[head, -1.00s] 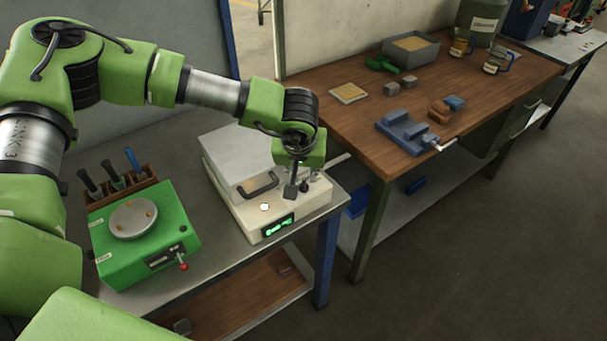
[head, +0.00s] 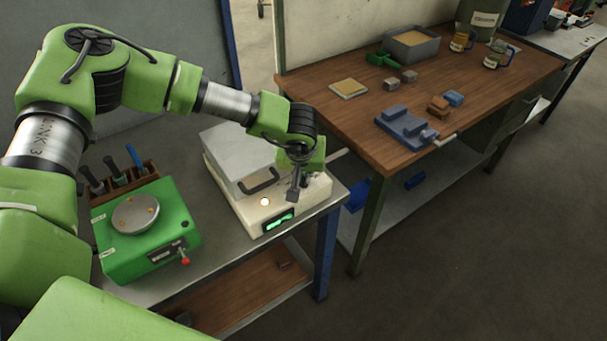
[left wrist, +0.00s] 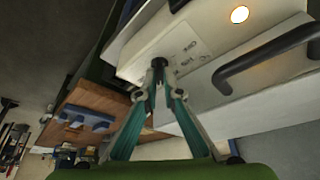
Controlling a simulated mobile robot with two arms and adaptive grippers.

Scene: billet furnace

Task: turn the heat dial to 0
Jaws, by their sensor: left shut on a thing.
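The cream furnace (head: 250,213) stands on the grey bench, with a green lit display (head: 278,222) on its front; I cannot read the digits. My left gripper (head: 293,195) points down at the right part of the furnace top. In the left wrist view its fingertips (left wrist: 159,66) are closed together at the control panel (left wrist: 178,42). They are shut on the heat dial, which the fingers hide. My right gripper is not in view.
A glowing round lamp (head: 265,202) and a black lid handle (head: 260,181) lie left of the gripper. A green device (head: 147,232) and a tool rack (head: 122,180) stand further left. A wooden table (head: 345,118) with a blue vise (head: 405,130) is at right.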

